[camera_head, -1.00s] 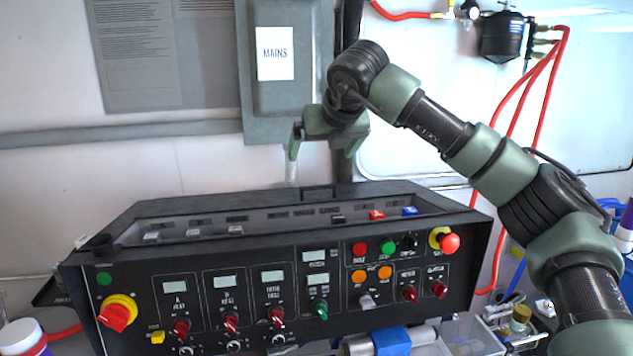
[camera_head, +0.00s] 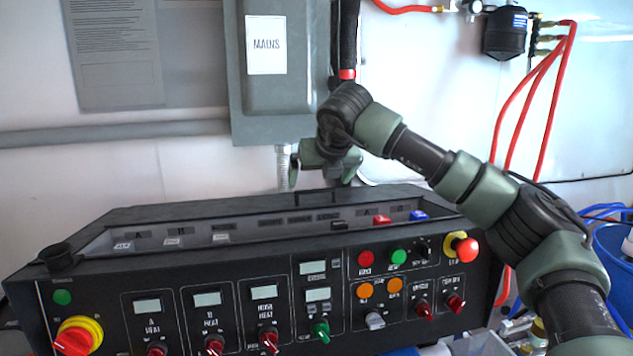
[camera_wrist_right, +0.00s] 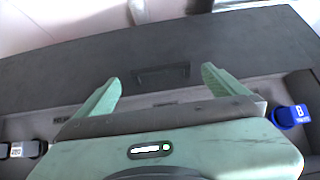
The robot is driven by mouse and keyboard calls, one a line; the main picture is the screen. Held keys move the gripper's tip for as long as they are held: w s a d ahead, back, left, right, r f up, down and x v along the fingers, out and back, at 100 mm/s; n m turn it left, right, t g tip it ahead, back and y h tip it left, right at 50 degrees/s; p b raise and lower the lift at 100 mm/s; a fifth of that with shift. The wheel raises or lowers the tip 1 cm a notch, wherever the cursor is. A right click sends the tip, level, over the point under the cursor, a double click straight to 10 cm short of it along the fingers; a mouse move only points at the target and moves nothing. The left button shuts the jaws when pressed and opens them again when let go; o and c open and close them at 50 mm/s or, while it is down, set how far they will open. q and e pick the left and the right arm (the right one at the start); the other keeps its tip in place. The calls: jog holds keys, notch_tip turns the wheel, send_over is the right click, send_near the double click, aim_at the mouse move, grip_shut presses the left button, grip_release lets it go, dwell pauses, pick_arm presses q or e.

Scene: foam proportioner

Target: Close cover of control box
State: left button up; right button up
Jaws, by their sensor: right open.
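The control box (camera_head: 110,290) is a black panel with displays, knobs and buttons, below the middle of the head view. Its cover (camera_head: 240,206) is the dark top panel, lying back behind an open recess with a row of switches. A thin black handle (camera_head: 318,196) stands on the cover; in the wrist view the handle (camera_wrist_right: 162,74) lies ahead, between the fingers. My right gripper (camera_head: 322,180) is open and empty, above the cover near the handle; its two green fingers show in the wrist view (camera_wrist_right: 160,82). Contact cannot be told. My left gripper is not in view.
The recess (camera_head: 270,232) holds white, black, red and blue switches. A red stop knob (camera_head: 467,250) sticks out at the box's right. A grey MAINS box (camera_head: 270,100) hangs on the wall behind my right gripper. Red hoses (camera_head: 535,90) and a blue bucket (camera_head: 612,255) are at the right.

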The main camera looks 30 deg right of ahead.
aim_at(317, 206)
jog(key=p+x, duration=0.1)
jog(key=x, duration=0.2)
jog(key=shift+w+f, duration=0.15)
jog(key=shift+w, duration=0.05)
jog(key=shift+w+d+f, duration=0.1)
jog(key=shift+w+f, duration=0.2)
jog(key=shift+f, duration=0.05)
jog(key=shift+s+r, duration=0.1)
